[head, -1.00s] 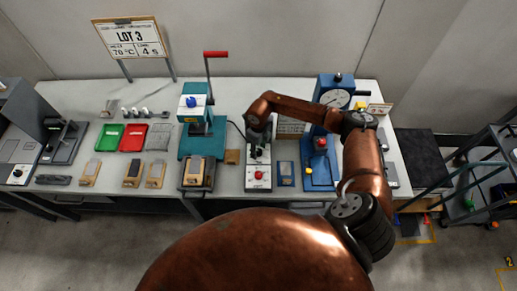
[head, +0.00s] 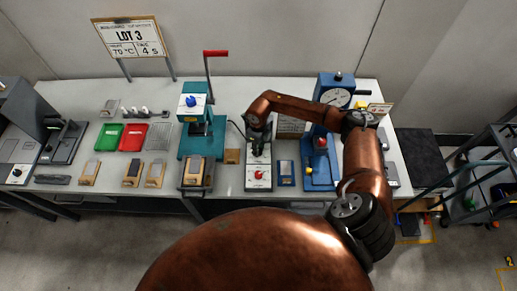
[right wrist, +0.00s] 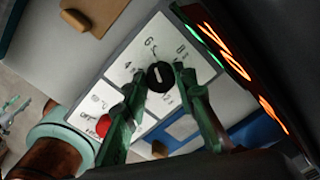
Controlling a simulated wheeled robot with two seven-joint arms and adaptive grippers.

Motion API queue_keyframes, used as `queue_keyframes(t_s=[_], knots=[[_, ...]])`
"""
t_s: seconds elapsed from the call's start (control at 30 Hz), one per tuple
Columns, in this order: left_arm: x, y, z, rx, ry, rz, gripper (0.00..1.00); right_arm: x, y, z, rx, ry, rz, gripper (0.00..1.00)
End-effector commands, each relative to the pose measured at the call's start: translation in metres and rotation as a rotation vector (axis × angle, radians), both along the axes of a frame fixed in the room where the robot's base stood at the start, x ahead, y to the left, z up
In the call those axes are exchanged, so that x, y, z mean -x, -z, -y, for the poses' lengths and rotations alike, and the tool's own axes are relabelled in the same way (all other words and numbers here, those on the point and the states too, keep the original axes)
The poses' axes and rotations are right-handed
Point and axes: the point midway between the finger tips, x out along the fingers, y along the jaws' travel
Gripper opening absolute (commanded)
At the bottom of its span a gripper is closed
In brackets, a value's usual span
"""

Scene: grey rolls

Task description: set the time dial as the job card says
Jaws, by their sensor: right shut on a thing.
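The control box (head: 258,184) is a white-faced unit in the middle of the bench. My right gripper (head: 257,150) is over its upper part, hiding the dial in the head view. In the right wrist view, the black time dial (right wrist: 160,76) with a white pointer line sits between the fingertips (right wrist: 158,78), which are shut on it. Marks 4, 6 and 8 show around it; the line lies roughly towards 6, but I cannot tell exactly. My left gripper is out of view.
Glowing orange figures (right wrist: 225,50) show on a dark panel. The teal press (head: 199,140) stands left of the box, and a blue gauge press (head: 325,145) stands close on the right.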

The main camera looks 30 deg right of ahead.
Motion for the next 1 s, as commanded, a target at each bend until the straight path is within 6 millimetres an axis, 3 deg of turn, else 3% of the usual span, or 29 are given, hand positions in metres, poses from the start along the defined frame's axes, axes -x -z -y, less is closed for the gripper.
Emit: queue_keyframes(t_s=[1.0], knots=[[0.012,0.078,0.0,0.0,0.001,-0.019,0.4,0.0,0.002,-0.002,0.0,-0.827,0.004,0.01]])
